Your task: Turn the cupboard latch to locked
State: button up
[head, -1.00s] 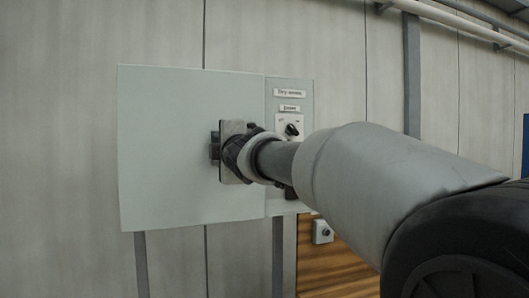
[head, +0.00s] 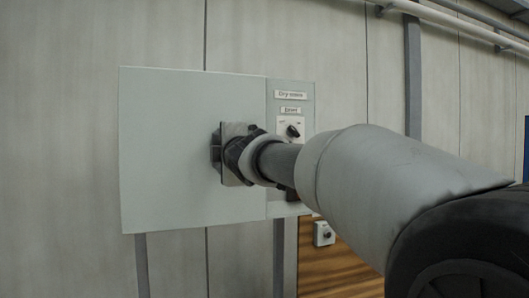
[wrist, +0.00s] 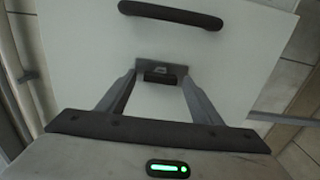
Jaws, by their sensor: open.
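The pale cupboard door (head: 165,150) is shut, facing me on the wall. In the wrist view the latch (wrist: 161,76) is a small dark block on a grey plate on the door (wrist: 235,60). My gripper (wrist: 159,80) is open, with one finger on each side of the latch in the picture. I cannot tell whether the fingers touch it. In the head view my gripper (head: 229,153) is at the right part of the door, and my arm hides the latch. The latch's turned position is not clear.
A dark bar handle (wrist: 172,13) crosses the door above the latch in the wrist view. Right of the door, a side panel (head: 290,110) carries labels and a black rotary knob (head: 293,131). A small grey box (head: 323,234) sits on a wooden panel below, close under my arm.

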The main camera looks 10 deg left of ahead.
jog(key=b+v, duration=0.4)
jog(key=v, duration=1.3)
jog(key=shift+d+b, duration=0.2)
jog(key=shift+b, duration=0.1)
jog(key=shift+s, duration=0.1)
jog(key=shift+f, duration=0.1)
jog(key=s+d+f+m+g+h, duration=0.2)
jog(key=d+f+m+h, duration=0.2)
jog(key=d+f+m, duration=0.45)
jog(key=s+d+f+m+g+h, duration=0.2)
jog(key=d+f+m+h, duration=0.25)
jog(key=d+f, duration=0.75)
jog(key=s+d+f+m+g, duration=0.35)
jog(key=s+f+m, duration=0.25)
jog(key=s+f, duration=0.25)
jog(key=s+d+f+m+g, duration=0.2)
jog(key=s+d+f+m, duration=0.4)
jog(key=f, duration=0.4)
notch_tip(320, 180, up, 22)
jog(key=a+p, duration=0.1)
jog(key=p, duration=2)
jog(key=shift+s+a+f+n+h, duration=0.15)
jog(key=shift+s+f+n+h, duration=0.05)
jog(key=shift+s+n+h, duration=0.2)
